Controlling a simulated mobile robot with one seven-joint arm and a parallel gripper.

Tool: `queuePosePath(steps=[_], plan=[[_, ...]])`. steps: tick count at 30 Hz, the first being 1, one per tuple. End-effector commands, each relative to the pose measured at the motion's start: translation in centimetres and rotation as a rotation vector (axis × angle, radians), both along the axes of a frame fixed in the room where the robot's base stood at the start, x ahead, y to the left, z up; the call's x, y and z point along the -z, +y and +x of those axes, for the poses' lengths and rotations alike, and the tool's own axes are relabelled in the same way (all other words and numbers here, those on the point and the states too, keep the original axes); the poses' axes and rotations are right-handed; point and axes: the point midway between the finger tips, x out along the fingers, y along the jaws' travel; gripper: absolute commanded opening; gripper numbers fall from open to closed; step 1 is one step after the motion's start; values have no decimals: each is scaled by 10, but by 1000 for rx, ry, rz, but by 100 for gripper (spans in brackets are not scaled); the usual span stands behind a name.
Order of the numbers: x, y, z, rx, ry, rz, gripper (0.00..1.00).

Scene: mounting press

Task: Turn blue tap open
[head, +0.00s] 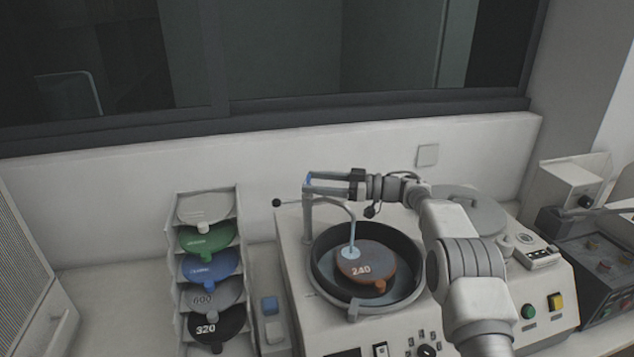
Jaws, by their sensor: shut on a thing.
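The blue tap (309,177) is a small blue piece on top of the grey upright pipe (308,215) at the machine's back left. My gripper (318,184) reaches in from the right, level, with its fingers shut on the tap. The fingers hide most of the tap, so its exact angle is hard to tell. A pale blue curved streak (351,222), like a spout or running water, comes down from below the fingers to a pale patch on the brown disc marked 240 (372,258).
The disc lies in a dark round bowl (323,274) in the machine. A rack (241,222) of several coloured discs stands left. A black-knobbed lever (277,203) sticks out left of the pipe. The wall is close behind; a round grey lid (478,214) lies right.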

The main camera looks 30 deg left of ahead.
Motion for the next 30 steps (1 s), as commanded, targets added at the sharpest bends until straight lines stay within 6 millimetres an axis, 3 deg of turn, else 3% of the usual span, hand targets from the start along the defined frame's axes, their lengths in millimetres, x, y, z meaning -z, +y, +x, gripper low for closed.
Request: queuePosePath(steps=[26,27,30], plan=[[0,1,0,-47,0,1,19],[0,1,0,-47,0,1,77],[0,1,0,-46,0,1,95]])
